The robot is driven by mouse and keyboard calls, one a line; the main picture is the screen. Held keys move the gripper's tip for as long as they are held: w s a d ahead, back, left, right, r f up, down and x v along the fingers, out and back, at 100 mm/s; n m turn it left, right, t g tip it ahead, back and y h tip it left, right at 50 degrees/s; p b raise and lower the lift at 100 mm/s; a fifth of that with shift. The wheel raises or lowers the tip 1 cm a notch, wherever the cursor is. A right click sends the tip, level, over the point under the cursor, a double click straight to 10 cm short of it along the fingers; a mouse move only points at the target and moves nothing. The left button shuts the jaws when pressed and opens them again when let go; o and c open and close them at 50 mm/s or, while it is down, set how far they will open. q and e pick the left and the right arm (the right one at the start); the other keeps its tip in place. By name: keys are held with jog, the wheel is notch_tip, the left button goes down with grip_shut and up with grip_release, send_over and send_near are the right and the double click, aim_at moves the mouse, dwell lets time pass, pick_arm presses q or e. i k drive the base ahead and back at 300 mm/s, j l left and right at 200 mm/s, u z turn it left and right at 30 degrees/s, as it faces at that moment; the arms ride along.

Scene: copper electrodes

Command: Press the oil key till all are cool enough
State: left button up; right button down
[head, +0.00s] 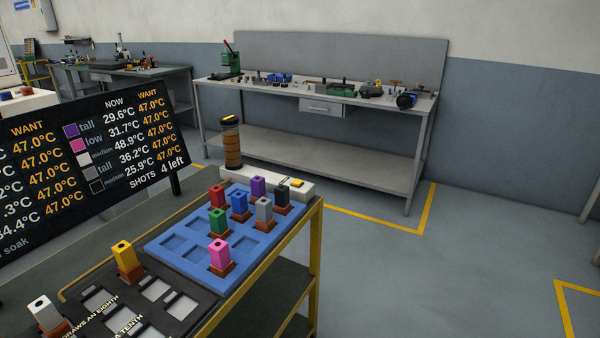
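A dark temperature board (60,215) stands at the left, partly cut off. Its readable rows show now 29.6 purple tall, 31.7 pink low, 48.9 white medium, 36.2 grey tall and 25.9 black medium, each with 47.0 wanted; several shots are left. A white box (255,177) behind the blue tray carries a yellow key (298,183); its label is not readable. An amber-filled cylinder (232,147) stands at its left end. Several coloured electrodes, including pink (219,252) and grey (264,210), stand in the blue tray (183,266). Neither gripper is in view.
A black tray (190,313) at the front holds a yellow electrode (124,256) and a white one (42,311), with printed draw labels. The trays sit on a yellow-framed cart (318,235). A grey workbench (310,150) stands behind, with clear floor to the right.

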aim_at(296, 182)
jog(key=i+l+u, duration=0.1)
jog(key=i+l, duration=0.35)
jog(key=l, duration=0.2)
jog(key=i+l+u, duration=0.15)
jog(key=i+l, duration=0.3)
jog(key=l, duration=0.25)
jog(key=i+l+u, duration=0.15)
jog(key=l, duration=0.2)
jog(key=i, duration=0.05)
